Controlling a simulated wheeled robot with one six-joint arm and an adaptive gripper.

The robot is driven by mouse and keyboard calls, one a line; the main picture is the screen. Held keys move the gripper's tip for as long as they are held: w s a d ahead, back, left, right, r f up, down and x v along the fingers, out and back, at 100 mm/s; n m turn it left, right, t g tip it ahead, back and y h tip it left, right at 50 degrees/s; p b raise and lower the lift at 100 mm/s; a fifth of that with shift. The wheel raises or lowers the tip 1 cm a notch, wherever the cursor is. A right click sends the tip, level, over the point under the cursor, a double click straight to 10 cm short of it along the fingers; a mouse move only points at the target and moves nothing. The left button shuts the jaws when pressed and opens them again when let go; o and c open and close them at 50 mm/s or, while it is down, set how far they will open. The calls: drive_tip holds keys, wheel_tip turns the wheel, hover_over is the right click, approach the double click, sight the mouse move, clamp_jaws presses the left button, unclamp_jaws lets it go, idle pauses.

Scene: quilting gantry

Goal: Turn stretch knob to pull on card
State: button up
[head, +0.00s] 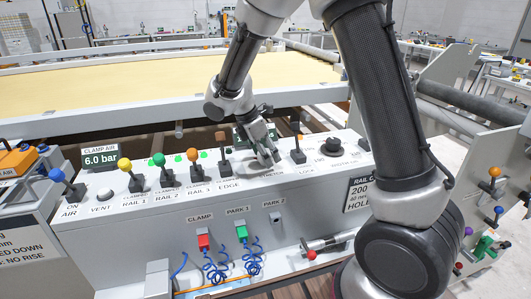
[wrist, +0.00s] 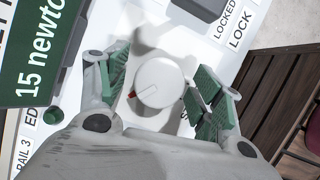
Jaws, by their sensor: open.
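The stretch knob (wrist: 160,80) is a white round knob with a red pointer mark at its lower left, in the wrist view. My gripper (wrist: 161,90) is open, with one green-padded finger on each side of the knob. Whether the pads touch it is hard to tell. In the head view my gripper (head: 266,152) points down at the panel and hides the knob. A green readout (wrist: 40,55) beside it reads "15 newto…", the rest cut off. A dark card (head: 360,192) on the panel front shows "RAIL", "200" and "HOLD", partly hidden by my arm.
A row of coloured levers, including a blue one (head: 60,180) and an orange one (head: 194,168), stands left of my gripper. A lock lever (head: 298,150) and a black knob (head: 333,146) stand to its right. Red (head: 203,241) and green (head: 241,233) connectors with blue coils hang in front.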

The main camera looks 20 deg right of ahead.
drive_tip(key=c, duration=1)
drive_tip(key=m+g, duration=0.1)
drive_tip(key=m, duration=0.2)
drive_tip(key=m+g, duration=0.2)
drive_tip(key=m, duration=0.2)
drive_tip(key=shift+m+y, duration=0.3)
drive_tip(key=shift+y, duration=0.1)
drive_tip(key=m+g, duration=0.1)
drive_tip(key=m, duration=0.2)
drive_tip(key=shift+m+y, duration=0.3)
drive_tip(key=shift+y, duration=0.1)
drive_tip(key=shift+m+g+y, duration=0.4)
drive_tip(key=shift+m+y, duration=0.1)
drive_tip(key=shift+m, duration=1.4)
